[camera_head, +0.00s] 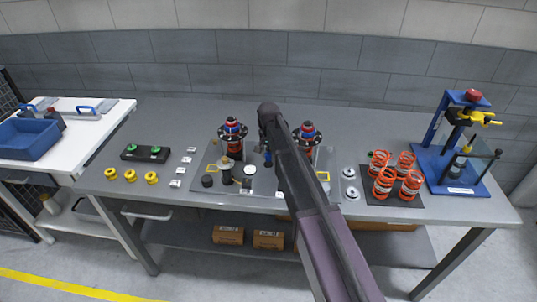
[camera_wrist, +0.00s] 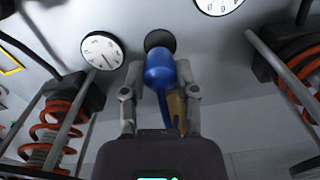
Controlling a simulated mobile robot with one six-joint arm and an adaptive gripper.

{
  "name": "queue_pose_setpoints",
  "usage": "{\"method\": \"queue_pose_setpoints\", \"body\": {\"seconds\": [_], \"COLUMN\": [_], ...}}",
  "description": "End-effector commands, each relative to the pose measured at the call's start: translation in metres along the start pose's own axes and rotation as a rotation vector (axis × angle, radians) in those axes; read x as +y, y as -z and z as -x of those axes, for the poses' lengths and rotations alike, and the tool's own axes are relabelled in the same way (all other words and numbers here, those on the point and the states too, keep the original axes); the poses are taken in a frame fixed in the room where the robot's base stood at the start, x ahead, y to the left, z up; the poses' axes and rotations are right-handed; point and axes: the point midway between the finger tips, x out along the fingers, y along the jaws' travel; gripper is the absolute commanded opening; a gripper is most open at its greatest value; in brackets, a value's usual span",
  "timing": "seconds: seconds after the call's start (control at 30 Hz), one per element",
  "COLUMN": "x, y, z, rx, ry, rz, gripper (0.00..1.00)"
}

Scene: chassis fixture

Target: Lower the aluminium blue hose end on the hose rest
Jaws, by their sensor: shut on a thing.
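In the wrist view my gripper (camera_wrist: 160,98) is shut on the blue hose end (camera_wrist: 162,68), with one grey finger on each side of it. A tan or brass-coloured part shows beside its lower right. The hose end points at a dark round piece (camera_wrist: 160,40), which looks like the hose rest, on the grey plate. The two overlap in this view, and I cannot tell whether they touch. In the head view my arm covers most of this area, and only a small blue bit of the hose end (camera_head: 267,158) shows left of the arm.
A white-faced gauge (camera_wrist: 102,50) lies close on the left; another gauge (camera_wrist: 218,4) is at the top. Red-coil struts flank my gripper, the left one (camera_wrist: 55,125) and right one (camera_wrist: 300,80). Orange springs (camera_head: 383,184) and a blue press (camera_head: 465,160) stand farther right on the bench.

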Motion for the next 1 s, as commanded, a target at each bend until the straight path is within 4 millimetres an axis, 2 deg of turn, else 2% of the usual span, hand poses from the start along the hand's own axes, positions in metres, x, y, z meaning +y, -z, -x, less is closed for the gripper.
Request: {"method": "queue_pose_setpoints", "body": {"seconds": [0.63,1.0], "x": [-0.001,-0.001], "y": [-0.001,-0.001], "z": [0.000,-0.012], "rx": [0.000,0.000], "ry": [0.000,0.000], "rz": [0.001,0.002], "gripper": [0.00,0.00]}}
